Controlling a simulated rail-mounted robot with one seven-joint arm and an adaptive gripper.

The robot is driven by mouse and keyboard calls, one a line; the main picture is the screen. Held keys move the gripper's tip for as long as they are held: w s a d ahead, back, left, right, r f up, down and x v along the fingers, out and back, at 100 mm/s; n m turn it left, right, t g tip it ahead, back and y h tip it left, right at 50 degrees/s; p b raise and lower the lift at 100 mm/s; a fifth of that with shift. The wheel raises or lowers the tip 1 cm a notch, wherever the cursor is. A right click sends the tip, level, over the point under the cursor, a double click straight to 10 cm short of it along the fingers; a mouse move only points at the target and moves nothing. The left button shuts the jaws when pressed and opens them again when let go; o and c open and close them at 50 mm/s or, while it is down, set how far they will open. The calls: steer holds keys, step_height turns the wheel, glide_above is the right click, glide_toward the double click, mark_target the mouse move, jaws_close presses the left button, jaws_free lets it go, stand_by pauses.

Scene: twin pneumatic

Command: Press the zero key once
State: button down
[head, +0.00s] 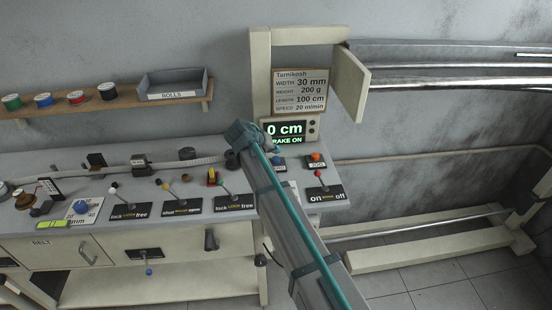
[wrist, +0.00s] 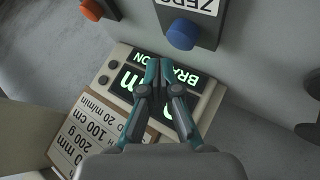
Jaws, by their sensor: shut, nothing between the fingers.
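The zero key is a round blue button (wrist: 183,34) at the top of the wrist view, beside a white label partly cut off that reads ZERO. My gripper (wrist: 158,68) is shut and empty, its teal fingers together in front of the lit display (wrist: 182,82). The fingertips appear below and left of the blue button, apart from it in the picture. In the head view the display (head: 285,129) reads 0 cm and BRAKE ON.
An orange button (wrist: 90,9) lies left of the blue one in the wrist view; it also shows in the head view (head: 316,157). A Tarnikosh sign (head: 300,91) hangs above the display. Several levers stand along the grey bench (head: 90,160).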

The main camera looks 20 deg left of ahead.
mark_target(275, 159)
steer(key=shift+r+p, duration=0.65)
steer(key=shift+r, duration=1.55)
steer(key=shift+d, duration=0.1)
